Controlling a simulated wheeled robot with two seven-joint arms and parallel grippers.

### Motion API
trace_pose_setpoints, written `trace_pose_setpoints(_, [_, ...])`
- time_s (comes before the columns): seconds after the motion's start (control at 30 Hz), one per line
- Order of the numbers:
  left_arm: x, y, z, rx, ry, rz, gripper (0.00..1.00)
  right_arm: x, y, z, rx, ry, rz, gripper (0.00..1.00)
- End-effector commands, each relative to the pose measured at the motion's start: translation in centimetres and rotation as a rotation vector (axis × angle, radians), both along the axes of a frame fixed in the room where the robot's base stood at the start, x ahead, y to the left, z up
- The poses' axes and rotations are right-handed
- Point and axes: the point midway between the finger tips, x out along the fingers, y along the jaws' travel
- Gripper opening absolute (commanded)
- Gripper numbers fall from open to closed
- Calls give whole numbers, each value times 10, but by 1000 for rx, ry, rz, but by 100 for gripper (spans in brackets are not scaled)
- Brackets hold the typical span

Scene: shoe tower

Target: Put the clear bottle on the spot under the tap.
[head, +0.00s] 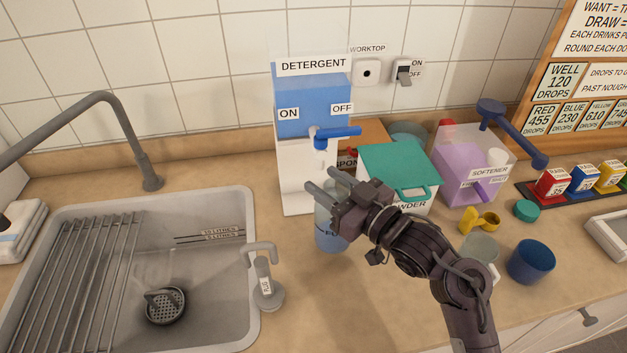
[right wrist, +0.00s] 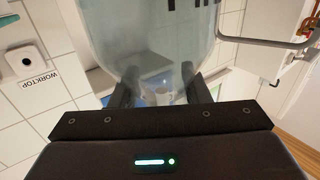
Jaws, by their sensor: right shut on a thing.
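The clear bottle (head: 331,238) is upright in front of the white detergent dispenser (head: 297,188); it looks bluish and carries dark lettering. My right gripper (head: 326,184) is shut on its upper part. In the right wrist view the clear bottle (right wrist: 150,35) sits between the two fingers of my right gripper (right wrist: 164,92). The dispenser's blue tap (head: 337,134) is above and slightly behind the gripper. The gripper and bottle hide the spot under the tap, and I cannot tell whether the bottle's base touches the worktop. My left gripper is out of view.
A green-lidded powder box (head: 400,168) and purple softener box (head: 468,170) stand right of the dispenser. A blue cup (head: 531,262) is further right.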

Motion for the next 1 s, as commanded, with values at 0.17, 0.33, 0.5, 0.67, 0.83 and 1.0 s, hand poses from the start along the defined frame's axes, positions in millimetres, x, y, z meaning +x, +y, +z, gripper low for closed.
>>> trace_pose_setpoints(0.17, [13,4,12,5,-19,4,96,24,24,2,3,0,0,3])
trace_pose_setpoints(0.33, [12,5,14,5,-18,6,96,30,30,-3,0,1,-1,3])
trace_pose_setpoints(0.5, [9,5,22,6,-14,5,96,30,29,-26,1,4,-1,3])
trace_pose_setpoints(0.67, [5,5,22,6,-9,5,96,29,29,-35,1,-1,-1,3])
trace_pose_setpoints(0.83, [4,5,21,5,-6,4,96,29,29,-35,0,-1,-1,3])
trace_pose_setpoints(1.0, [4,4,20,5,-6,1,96,29,29,-38,-1,-1,-2,48])
